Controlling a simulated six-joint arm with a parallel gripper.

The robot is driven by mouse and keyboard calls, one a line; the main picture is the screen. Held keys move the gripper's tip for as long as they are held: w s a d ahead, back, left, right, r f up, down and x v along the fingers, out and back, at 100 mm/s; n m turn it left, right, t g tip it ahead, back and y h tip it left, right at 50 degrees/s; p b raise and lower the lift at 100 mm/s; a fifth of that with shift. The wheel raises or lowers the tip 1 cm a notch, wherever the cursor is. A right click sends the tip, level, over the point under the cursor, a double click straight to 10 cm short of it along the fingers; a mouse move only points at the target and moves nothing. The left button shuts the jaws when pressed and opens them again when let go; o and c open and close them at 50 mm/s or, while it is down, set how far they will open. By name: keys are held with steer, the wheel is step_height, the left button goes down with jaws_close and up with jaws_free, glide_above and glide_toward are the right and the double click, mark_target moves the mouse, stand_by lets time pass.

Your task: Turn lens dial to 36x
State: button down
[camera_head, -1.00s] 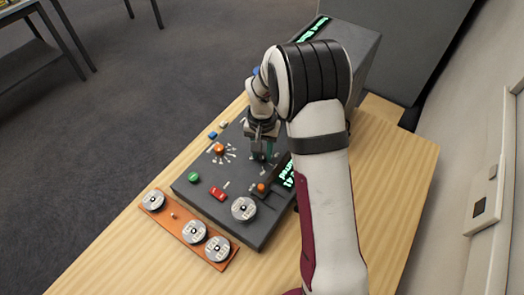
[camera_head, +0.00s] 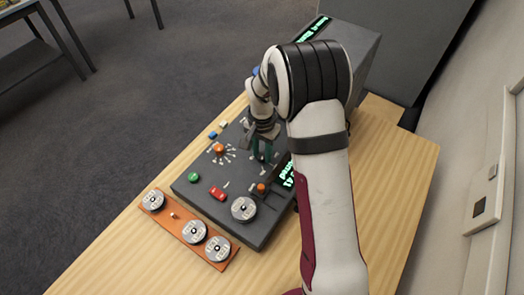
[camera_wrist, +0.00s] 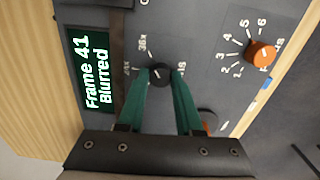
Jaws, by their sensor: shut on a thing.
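The lens dial (camera_wrist: 159,76) is a small black knob on the dark grey panel of the machine (camera_head: 230,222). In the wrist view a "36x" mark stands above it to the left, with other marks at its left and right. I cannot read its pointer clearly. My gripper (camera_head: 262,153) reaches down to the panel. Its two teal fingers are on either side of the dial and shut on it. A green-lettered screen (camera_wrist: 91,70) reads "Frame 41 Blurred". In the head view my arm hides part of the panel and screen.
An orange knob (camera_wrist: 262,54) with numbered marks is close to the gripper. The panel also carries a green button (camera_head: 193,177), a red switch (camera_head: 217,194) and a silver reel (camera_head: 243,209). An orange rack (camera_head: 172,222) with several reels lies in front on the wooden table (camera_head: 110,255).

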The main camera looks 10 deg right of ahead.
mark_target(262, 155)
steer(key=c, duration=0.6)
jaws_free()
step_height(262, 155, up, 16)
steer(key=shift+f, duration=0.1)
steer(key=s+a+n, duration=0.1)
steer(key=s, duration=0.9)
steer(key=s+a+n+y, duration=0.1)
steer(key=s, duration=0.8)
steer(key=s+n, duration=0.1)
steer(key=s, duration=0.9)
steer(key=shift+s+a+r+y, duration=0.25)
steer(key=shift+s+a+y, duration=0.05)
steer(key=shift+a+y, duration=0.1)
